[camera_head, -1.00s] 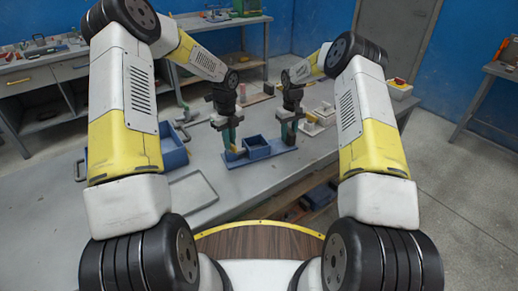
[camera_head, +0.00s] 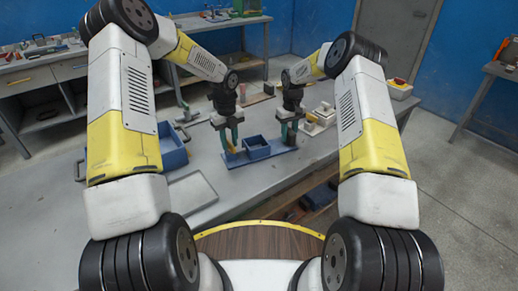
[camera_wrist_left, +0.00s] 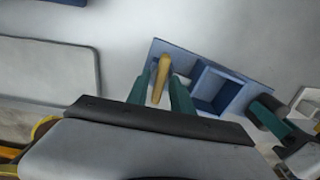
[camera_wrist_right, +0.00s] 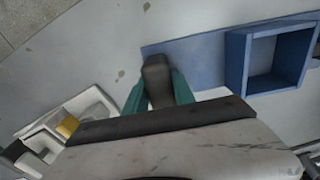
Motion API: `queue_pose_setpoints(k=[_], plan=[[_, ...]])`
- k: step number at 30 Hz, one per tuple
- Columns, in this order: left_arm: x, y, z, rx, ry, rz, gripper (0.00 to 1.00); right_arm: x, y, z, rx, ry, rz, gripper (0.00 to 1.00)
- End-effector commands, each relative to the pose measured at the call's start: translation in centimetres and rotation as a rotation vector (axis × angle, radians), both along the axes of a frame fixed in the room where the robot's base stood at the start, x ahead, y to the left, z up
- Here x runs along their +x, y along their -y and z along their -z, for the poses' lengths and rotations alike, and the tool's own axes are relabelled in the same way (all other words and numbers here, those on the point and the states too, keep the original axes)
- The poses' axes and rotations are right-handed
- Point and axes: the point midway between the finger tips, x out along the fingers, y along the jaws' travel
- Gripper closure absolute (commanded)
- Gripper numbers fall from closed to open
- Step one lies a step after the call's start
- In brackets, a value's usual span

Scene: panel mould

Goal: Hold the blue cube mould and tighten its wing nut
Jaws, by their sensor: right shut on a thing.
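The blue cube mould (camera_head: 257,148) is an open-topped box on a blue base plate (camera_head: 270,155), upright on the grey table. A yellow wing nut (camera_wrist_left: 161,78) stands at the plate's left end. My left gripper (camera_head: 230,139) is open, its green fingers on either side of the wing nut, with a gap beside it in the left wrist view. My right gripper (camera_head: 289,134) is shut on a dark grip (camera_wrist_right: 157,75) at the plate's right end. The mould's box also shows in the left wrist view (camera_wrist_left: 216,90). The grip's lower part is hidden.
A blue tray (camera_head: 172,153) and a flat grey tray (camera_head: 192,190) lie left of the mould. Small white blocks (camera_head: 322,117) stand to the right, behind my right gripper. The table's front edge is close to the mould plate.

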Motion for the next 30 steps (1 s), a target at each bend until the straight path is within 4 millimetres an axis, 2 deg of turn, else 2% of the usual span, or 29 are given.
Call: queue_pose_setpoints(k=[9,13,17,24,30], plan=[[0.0,0.0,0.0,0.0,0.0,-0.001,0.65,0.0,0.0,0.0,0.0,0.0,0.001,1.0],[0.1,0.0,-0.8,0.0,0.001,-0.001,0.65,0.0,0.0,0.0,0.0,0.001,0.001,1.0],[0.1,0.0,-3.0,0.0,0.004,-0.002,0.65,0.0,0.0,0.0,0.0,0.001,0.001,1.0],[0.1,0.0,-8.2,0.0,0.004,-0.002,0.65,0.0,0.0,0.0,0.0,0.001,0.001,1.0],[0.1,0.0,-11.1,0.0,0.001,-0.002,0.65,0.0,0.0,0.0,0.0,0.001,0.001,1.0]])
